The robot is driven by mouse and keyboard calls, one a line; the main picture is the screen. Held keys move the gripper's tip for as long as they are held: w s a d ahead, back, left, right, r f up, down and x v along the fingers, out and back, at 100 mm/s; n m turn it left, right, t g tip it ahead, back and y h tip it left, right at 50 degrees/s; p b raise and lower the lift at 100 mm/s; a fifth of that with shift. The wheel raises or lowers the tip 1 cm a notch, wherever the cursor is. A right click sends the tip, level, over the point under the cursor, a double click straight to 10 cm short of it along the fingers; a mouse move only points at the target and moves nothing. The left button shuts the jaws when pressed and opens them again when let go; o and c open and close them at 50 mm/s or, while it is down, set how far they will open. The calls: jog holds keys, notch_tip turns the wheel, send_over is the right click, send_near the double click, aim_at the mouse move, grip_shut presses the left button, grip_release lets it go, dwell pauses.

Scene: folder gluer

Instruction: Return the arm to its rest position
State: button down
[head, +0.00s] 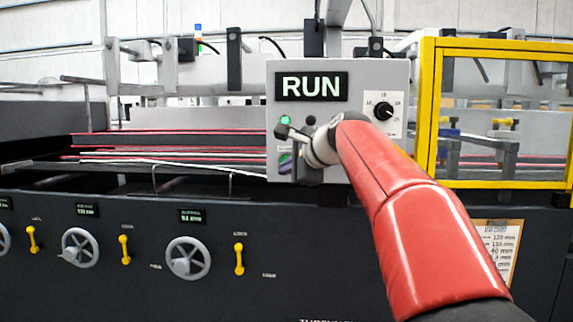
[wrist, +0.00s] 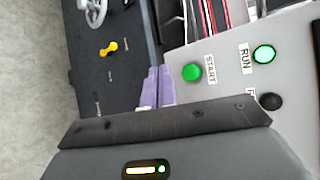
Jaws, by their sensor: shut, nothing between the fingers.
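My red arm (head: 385,190) reaches from the lower right up to the front of the grey control panel (head: 340,75). My gripper (wrist: 159,72) shows in the wrist view as two purple-grey fingers shut together with nothing between them. In that view the fingertips lie beside the green START button (wrist: 191,72), near the panel's edge; whether they touch the panel I cannot tell. In the head view the gripper is small and partly hidden by my wrist.
The panel has a RUN display (head: 311,87), a lit green lamp (head: 285,119) and a black dial (head: 383,111). A yellow-framed guard (head: 428,110) stands right of it. Handwheels (head: 188,258) and yellow levers (head: 239,259) stick out from the machine's dark front.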

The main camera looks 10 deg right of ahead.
dwell(0.3)
jog(key=s+f+n+g+h, duration=0.2)
jog(key=s+f+n, duration=0.6)
jog(key=s+f, duration=0.7)
jog(key=s+f+n+g+h, duration=0.2)
jog(key=s+f+n+g, duration=0.2)
jog(key=s+f+n, duration=0.5)
jog(key=s+f, duration=0.7)
jog(key=s, duration=0.4)
jog(key=shift+s+a+h, duration=0.2)
jog(key=shift+s+h, duration=0.1)
jog(key=shift+h, duration=0.1)
